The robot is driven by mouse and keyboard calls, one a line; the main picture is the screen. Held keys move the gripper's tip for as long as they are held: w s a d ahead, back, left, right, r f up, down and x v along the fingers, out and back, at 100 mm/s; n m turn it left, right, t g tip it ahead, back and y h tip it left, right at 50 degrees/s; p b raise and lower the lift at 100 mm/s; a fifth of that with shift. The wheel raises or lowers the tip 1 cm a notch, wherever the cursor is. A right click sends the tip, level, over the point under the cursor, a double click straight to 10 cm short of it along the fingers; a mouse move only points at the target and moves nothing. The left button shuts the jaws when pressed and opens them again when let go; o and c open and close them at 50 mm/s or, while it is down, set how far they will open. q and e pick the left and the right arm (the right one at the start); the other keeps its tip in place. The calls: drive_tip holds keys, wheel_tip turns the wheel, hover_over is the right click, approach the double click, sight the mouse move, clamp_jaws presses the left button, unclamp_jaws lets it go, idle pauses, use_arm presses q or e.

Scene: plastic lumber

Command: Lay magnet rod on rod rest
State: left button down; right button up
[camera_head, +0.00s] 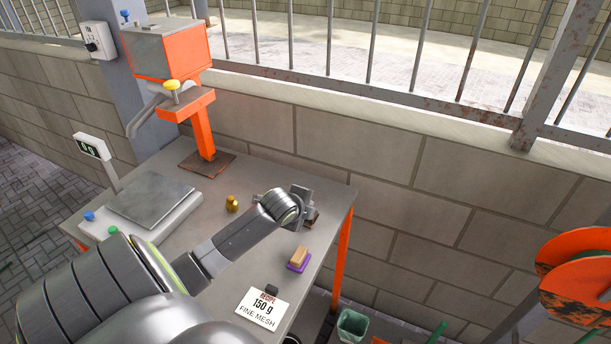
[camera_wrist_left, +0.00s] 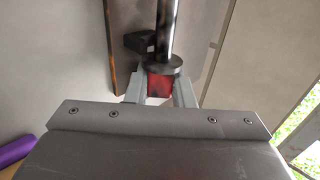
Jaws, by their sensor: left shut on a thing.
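My left gripper (camera_wrist_left: 160,88) is shut on the red handle (camera_wrist_left: 160,84) of the magnet rod. The rod's dark collar and shiny metal shaft (camera_wrist_left: 168,28) point away, to the top of the left wrist view. Behind the shaft are a black block (camera_wrist_left: 140,42) and a brown-edged strip (camera_wrist_left: 111,55), probably parts of the rod rest; I cannot tell whether the rod touches them. In the head view my left gripper (camera_head: 304,198) is over the table's right end, and hides most of the rod. A dark brown piece (camera_head: 313,217) shows just beside it. My right gripper is not in view.
The grey table (camera_head: 262,185) holds a scale (camera_head: 150,200), a small brass weight (camera_head: 232,203), a tan block on a purple base (camera_head: 298,260) and a recipe card (camera_head: 264,308). An orange stand (camera_head: 200,130) is at the back. A block wall (camera_head: 345,145) runs behind.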

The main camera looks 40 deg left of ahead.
use_arm(q)
drive_tip(key=shift+s+f, duration=0.2)
drive_tip(key=shift+f, duration=0.15)
drive_tip(key=c, duration=1.2)
unclamp_jaws()
drive_tip(key=shift+s+f, duration=0.1)
drive_tip(key=shift+f, duration=0.15)
drive_tip(key=shift+o, duration=0.2)
drive_tip(key=shift+d, duration=0.1)
drive_tip(key=shift+r, duration=0.1)
drive_tip(key=shift+c, duration=0.2)
drive_tip(key=shift+o, duration=0.2)
drive_tip(key=shift+r, duration=0.25)
drive_tip(key=r+p, duration=0.9)
drive_tip(key=r, duration=0.1)
drive_tip(key=shift+w, duration=0.3)
drive_tip(key=w+d+r+n+t+h+b, duration=0.1)
drive_tip(key=d+r+n, duration=0.4)
drive_tip(key=d, duration=0.6)
drive_tip(key=w+d+r+n+t+h+b, duration=0.1)
drive_tip(key=d+r+n+t+b, duration=0.3)
drive_tip(key=d+r, duration=0.5)
drive_tip(key=shift+d+n+t+h, duration=0.7)
drive_tip(key=shift+d+n+h, duration=0.15)
drive_tip(key=shift+d, duration=0.25)
